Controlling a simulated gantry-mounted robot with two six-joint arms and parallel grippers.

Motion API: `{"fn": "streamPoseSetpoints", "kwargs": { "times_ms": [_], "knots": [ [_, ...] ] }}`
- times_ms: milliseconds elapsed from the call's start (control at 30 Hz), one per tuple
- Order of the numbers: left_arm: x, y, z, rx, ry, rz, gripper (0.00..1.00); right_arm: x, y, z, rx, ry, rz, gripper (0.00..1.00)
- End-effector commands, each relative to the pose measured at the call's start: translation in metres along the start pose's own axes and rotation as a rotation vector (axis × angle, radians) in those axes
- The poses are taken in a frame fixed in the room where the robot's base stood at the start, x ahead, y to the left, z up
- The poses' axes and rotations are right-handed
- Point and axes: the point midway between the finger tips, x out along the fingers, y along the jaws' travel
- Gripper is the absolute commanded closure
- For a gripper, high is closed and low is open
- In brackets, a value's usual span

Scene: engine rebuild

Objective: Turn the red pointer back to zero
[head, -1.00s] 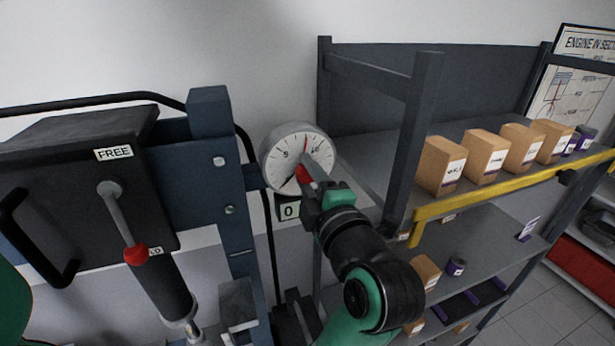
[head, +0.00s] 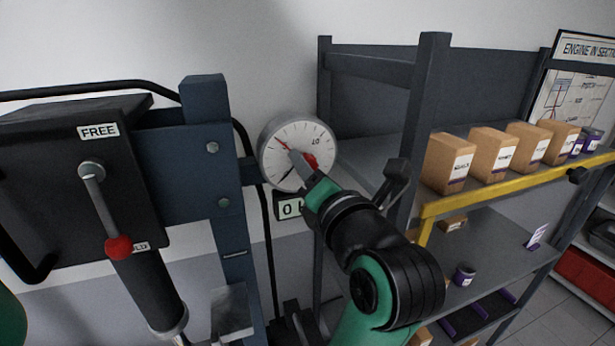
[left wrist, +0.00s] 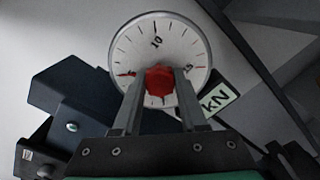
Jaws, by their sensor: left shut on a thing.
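The round white dial gauge (head: 291,133) hangs beside the blue post, with a grey rim and black marks. Its red pointer (head: 283,143) points up and left in the head view; it shows at the left of the dial in the left wrist view (left wrist: 126,74). A dark needle points down and left. The red knob (head: 310,161) is at the dial's middle. My left gripper (head: 304,168) is shut on this knob, one finger on each side, as the left wrist view (left wrist: 160,92) shows. The fingers hide the lower dial. My right gripper is not in view.
A black box with a red-tipped lever (head: 118,246) and a blue post (head: 209,150) stand left of the gauge. A grey shelf with several cartons (head: 447,163) and a yellow rail (head: 500,184) is at right.

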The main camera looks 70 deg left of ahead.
Motion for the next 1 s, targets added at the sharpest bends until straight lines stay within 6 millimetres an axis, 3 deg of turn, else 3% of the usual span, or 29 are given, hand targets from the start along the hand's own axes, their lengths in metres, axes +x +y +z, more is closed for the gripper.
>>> {"fn": "streamPoseSetpoints", "kwargs": {
  "times_ms": [1000],
  "knots": [
    [0.000, -0.001, -0.001, -0.967, -0.001, 0.001, 1.00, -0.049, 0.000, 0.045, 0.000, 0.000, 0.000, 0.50]
  ]
}}
